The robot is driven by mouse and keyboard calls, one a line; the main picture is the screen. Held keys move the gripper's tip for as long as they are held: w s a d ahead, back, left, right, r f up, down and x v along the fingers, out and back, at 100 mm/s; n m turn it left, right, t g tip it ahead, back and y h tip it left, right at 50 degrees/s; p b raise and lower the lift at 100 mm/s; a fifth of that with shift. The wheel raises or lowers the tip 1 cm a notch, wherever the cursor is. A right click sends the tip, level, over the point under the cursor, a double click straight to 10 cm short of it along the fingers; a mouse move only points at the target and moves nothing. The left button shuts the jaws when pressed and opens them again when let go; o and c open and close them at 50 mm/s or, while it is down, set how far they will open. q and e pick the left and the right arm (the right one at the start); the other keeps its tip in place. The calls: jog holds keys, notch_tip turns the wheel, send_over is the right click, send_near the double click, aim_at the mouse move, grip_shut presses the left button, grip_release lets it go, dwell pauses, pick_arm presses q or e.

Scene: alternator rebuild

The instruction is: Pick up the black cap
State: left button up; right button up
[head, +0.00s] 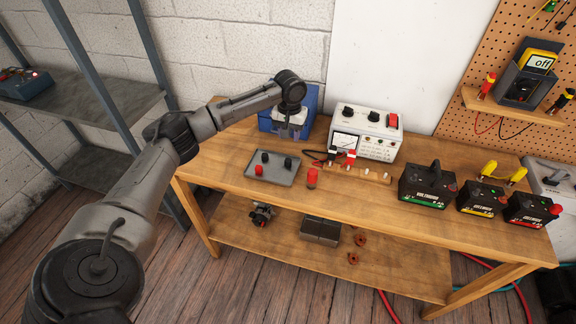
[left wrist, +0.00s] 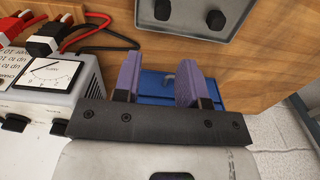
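Two black caps show in the head view, one (head: 264,157) at the back of a grey tray (head: 280,178) and one (head: 288,162) near its right side. In the left wrist view, black caps (left wrist: 162,10) (left wrist: 216,20) stand in the tray (left wrist: 190,25) at the top. A red cap (head: 258,171) is also in the tray. My left gripper (head: 284,134) is over the bench behind the tray, by a blue bin (head: 311,104). Its purple-padded fingers (left wrist: 159,66) are apart, with no cap between them. My right gripper is not in view.
A white meter unit (head: 365,135) stands right of the blue bin, with red and black leads running to a wooden strip (head: 372,176). A red cylinder (head: 312,178) stands right of the tray. Several batteries (head: 428,186) stand further right. The bench front is clear.

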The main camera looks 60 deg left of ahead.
pick_arm(q)
send_over(289, 156)
jog(key=s+d, duration=0.1)
jog(key=d, duration=0.1)
notch_tip(289, 156, down, 6)
jog(key=shift+r+b, duration=0.15)
jog(key=shift+b, duration=0.3)
jog(key=shift+s+a+f+b, duration=0.1)
jog(key=shift+f+b, duration=0.6)
jog(key=shift+f, duration=1.95)
jog(key=shift+c, duration=0.4)
jog(key=c, duration=0.4)
notch_tip(289, 156, up, 10)
jog(key=p, duration=0.2)
